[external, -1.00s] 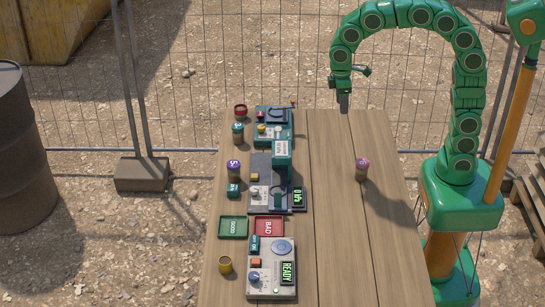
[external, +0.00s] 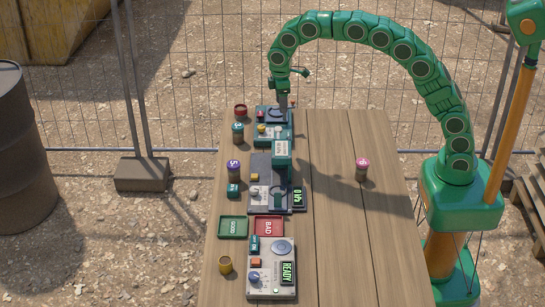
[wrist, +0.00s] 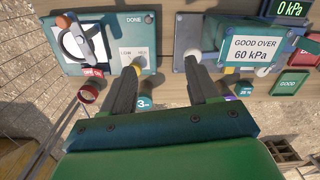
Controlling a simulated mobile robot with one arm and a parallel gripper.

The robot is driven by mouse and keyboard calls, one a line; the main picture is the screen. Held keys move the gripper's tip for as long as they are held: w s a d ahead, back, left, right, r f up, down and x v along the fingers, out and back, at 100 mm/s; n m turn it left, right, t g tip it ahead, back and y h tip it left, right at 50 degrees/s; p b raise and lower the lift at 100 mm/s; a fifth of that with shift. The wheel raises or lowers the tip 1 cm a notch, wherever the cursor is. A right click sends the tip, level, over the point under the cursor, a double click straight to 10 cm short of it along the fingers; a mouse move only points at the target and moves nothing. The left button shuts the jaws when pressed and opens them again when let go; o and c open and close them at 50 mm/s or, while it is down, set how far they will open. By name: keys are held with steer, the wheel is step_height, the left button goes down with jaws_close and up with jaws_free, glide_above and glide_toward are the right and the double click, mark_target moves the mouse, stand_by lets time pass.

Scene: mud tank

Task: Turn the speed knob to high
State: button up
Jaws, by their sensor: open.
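The rear green machine (external: 285,138) stands at the far end of the table. It carries a small yellow knob (external: 262,128), which looks like the speed knob; its setting is too small to read. In the wrist view the yellow knob (wrist: 144,75) shows beside my left finger, which partly hides it and the small lettering near it. My gripper (external: 283,106) is open and empty above the back part of this machine. In the wrist view my gripper (wrist: 166,60) has its fingers well apart, pointing at the machine's edge.
A pressure tester (external: 262,205) stands just in front of the rear machine. A READY box (external: 270,290), a green GOOD tray (external: 233,227) and a red BAD tray (external: 268,227) are nearer. Several jars line the left edge; one pink-lidded jar (external: 362,170) stands right.

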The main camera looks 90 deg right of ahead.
glide_above(261, 125)
steer(key=shift+n, duration=0.3)
step_height(261, 125, down, 6)
steer(key=shift+a+f, duration=0.15)
steer(key=shift+f, duration=3.9)
